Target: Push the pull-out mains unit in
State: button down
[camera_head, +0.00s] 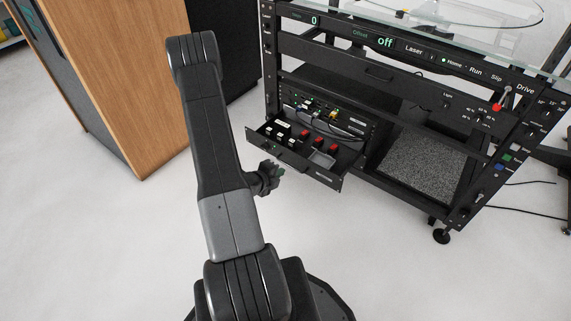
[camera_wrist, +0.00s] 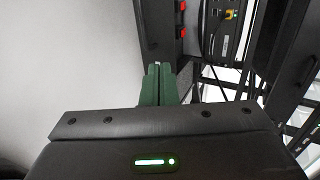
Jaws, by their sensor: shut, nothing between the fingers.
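The pull-out mains unit (camera_head: 300,150) is a black drawer low on the left of the rack, in the head view. It sticks out towards me and shows black, white and red parts inside. My gripper (camera_head: 275,172) is just in front of the drawer's front panel, left of its middle. In the wrist view, the green fingers of my gripper (camera_wrist: 158,72) are together and empty. The mains unit (camera_wrist: 160,35) runs up beyond the fingertips there, with red parts on its right side. I cannot tell whether the fingertips touch its front.
The black rack (camera_head: 455,205) carries a control panel with a red-knobbed lever (camera_head: 497,106) and a glass top (camera_head: 480,18). A wooden cabinet (camera_head: 120,80) stands to the left. The pale floor in front of the rack is clear. Cables lie at the right.

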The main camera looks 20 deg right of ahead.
jog(key=b, duration=0.2)
send_near(303, 159)
notch_tip(303, 159, down, 4)
jog(key=d, duration=0.2)
jog(key=shift+w+d+r+b, duration=0.15)
jog(key=shift+w+d, duration=0.2)
jog(key=shift+w, duration=0.25)
jog(key=shift+w+d+r+b, duration=0.2)
jog(key=shift+w+d, duration=0.15)
jog(key=shift+w, duration=0.25)
jog(key=shift+w+d, duration=0.45)
jog(key=shift+d, duration=0.05)
